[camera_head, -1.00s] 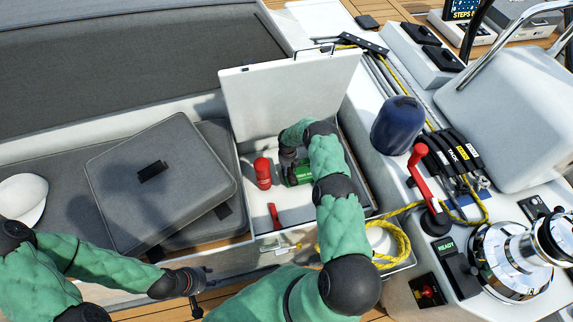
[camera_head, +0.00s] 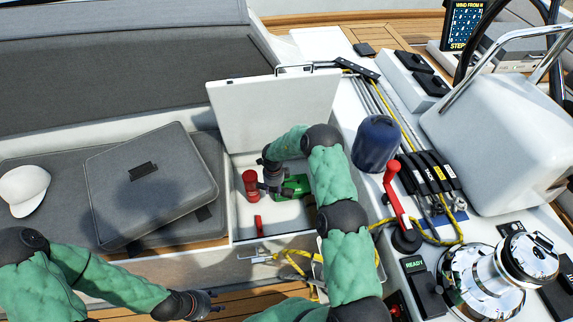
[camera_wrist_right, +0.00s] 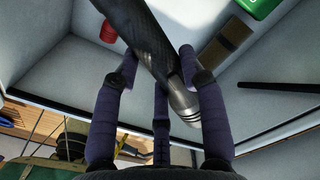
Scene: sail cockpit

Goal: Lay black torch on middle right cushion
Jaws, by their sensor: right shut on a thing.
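My right gripper (camera_wrist_right: 158,62) is shut on the black torch (camera_wrist_right: 150,35), with its fingers around the torch's body near one end. In the head view the right gripper (camera_head: 268,178) is inside the open white locker, between a red can and a green item; the torch is hard to make out there. A loose grey cushion (camera_head: 125,205) lies tilted on top of another grey cushion (camera_head: 213,165) on the bench, left of the locker. My left gripper (camera_head: 210,302) is low at the bottom of the head view, away from these things; its jaw opening is unclear.
The locker lid (camera_head: 270,105) stands up behind the opening. Inside are the red can (camera_head: 250,186), the green item (camera_head: 294,186), a red stick (camera_head: 258,226) and a dark rod (camera_wrist_right: 280,87). A white cap (camera_head: 24,188) lies on the bench. Yellow rope (camera_head: 290,262) hangs nearby.

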